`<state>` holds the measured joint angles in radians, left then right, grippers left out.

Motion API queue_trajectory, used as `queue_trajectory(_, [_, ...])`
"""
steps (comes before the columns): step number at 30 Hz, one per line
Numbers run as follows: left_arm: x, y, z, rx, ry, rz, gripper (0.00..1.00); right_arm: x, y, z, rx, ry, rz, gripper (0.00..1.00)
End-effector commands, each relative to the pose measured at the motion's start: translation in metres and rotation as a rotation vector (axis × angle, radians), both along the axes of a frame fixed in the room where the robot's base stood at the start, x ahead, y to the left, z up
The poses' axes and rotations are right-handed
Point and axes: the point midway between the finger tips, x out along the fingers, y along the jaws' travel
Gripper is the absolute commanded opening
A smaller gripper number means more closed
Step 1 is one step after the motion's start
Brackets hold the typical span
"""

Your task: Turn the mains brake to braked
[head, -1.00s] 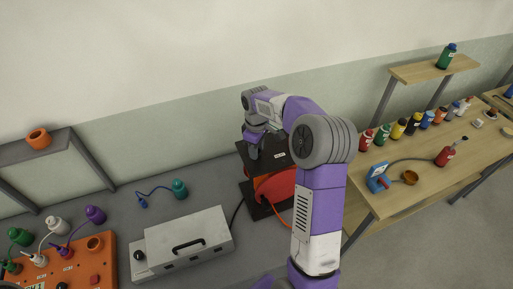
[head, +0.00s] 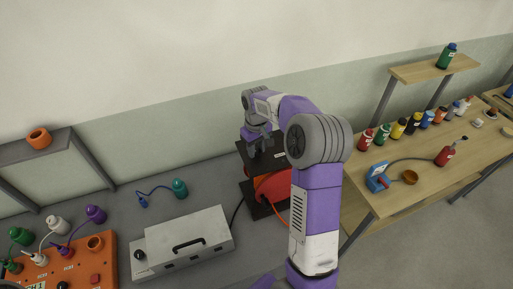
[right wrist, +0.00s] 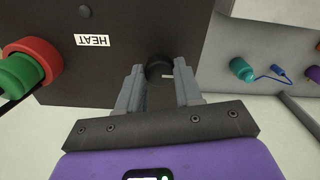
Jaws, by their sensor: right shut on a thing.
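In the head view a dark box (head: 280,159) with a small white label on top stands on the grey bench, left of my right forearm. My right gripper (head: 259,148) points down at its top. In the right wrist view my right gripper (right wrist: 160,78) is shut on a round black knob (right wrist: 157,66) with a white pointer mark, on the dark panel (right wrist: 120,50). No label naming the mains brake is readable. My left gripper is not in view.
A pale case (head: 183,240) with a black handle and an orange unit (head: 95,262) stand to the left. A teal bottle (head: 180,188) lies behind. A wooden table (head: 425,170) with several bottles stands right.

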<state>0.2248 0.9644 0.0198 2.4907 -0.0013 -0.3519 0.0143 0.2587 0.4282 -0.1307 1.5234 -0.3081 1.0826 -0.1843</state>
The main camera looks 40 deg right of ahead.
Motion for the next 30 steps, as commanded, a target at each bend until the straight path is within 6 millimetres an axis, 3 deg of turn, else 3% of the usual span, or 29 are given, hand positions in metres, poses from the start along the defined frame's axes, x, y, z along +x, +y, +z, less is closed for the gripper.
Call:
queue_trajectory(8, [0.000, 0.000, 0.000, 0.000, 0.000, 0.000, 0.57, 0.001, -0.001, 0.001, -0.001, -0.005, -0.004, 0.04])
queue_trajectory(9, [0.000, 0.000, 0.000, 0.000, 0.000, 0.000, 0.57, 0.001, -0.001, 0.001, -0.001, -0.005, -0.004, 0.36])
queue_trajectory(14, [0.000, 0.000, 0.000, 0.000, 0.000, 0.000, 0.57, 0.001, -0.001, 0.001, 0.000, -0.004, -0.003, 0.60])
queue_trajectory(23, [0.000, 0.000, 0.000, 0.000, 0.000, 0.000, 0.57, 0.000, 0.000, 0.002, 0.000, -0.002, -0.001, 0.60])
queue_trajectory(30, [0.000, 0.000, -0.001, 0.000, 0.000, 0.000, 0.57, 0.001, 0.000, 0.035, -0.001, -0.007, -0.001, 0.60])
